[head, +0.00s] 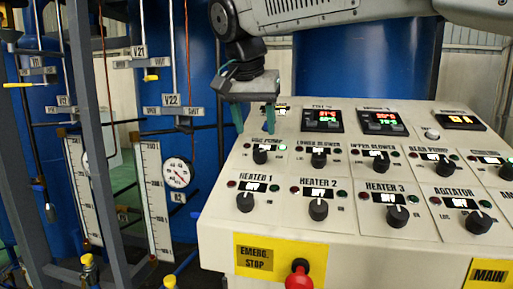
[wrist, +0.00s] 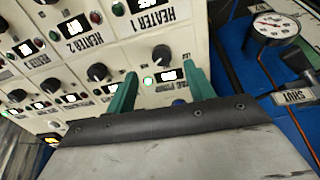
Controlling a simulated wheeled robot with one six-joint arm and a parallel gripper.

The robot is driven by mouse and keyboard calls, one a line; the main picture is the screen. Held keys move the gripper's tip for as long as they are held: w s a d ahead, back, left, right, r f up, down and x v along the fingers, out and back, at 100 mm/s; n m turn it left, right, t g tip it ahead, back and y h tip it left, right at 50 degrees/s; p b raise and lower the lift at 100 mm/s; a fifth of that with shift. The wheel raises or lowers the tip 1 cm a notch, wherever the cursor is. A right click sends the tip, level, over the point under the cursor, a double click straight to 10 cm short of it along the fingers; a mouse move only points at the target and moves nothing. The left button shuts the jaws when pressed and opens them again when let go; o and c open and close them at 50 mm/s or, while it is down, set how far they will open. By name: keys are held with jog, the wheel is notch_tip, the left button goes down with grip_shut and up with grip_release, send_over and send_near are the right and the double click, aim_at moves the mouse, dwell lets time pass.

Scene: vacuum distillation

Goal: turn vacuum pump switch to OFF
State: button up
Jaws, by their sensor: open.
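The vacuum pump switch is a black knob (head: 260,156) at the left end of the upper knob row on the sloped control panel, under a label that reads as VAC PUMP. In the wrist view the same knob (wrist: 161,54) appears upside down, just beyond and between the fingertips, with a lit green lamp and a small display beside it. The display text is too small to read. My gripper (head: 257,126) is open and empty, with green fingers pointing down at the panel just above the knob. In the wrist view the gripper (wrist: 160,78) straddles the label area, apparently not touching the knob.
HEATER 1 (head: 245,203) sits just below, and the LOWER BLOWER knob (head: 319,159) is close on the right. A red emergency stop button (head: 299,277) is on the panel's front. Pipes and a round gauge (head: 178,172) stand left of the panel.

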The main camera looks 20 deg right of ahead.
aim_at(259, 152)
jog(key=x, duration=0.7)
jog(key=shift+w+d+f, duration=0.2)
jog(key=shift+w, duration=0.25)
jog(key=c, duration=1)
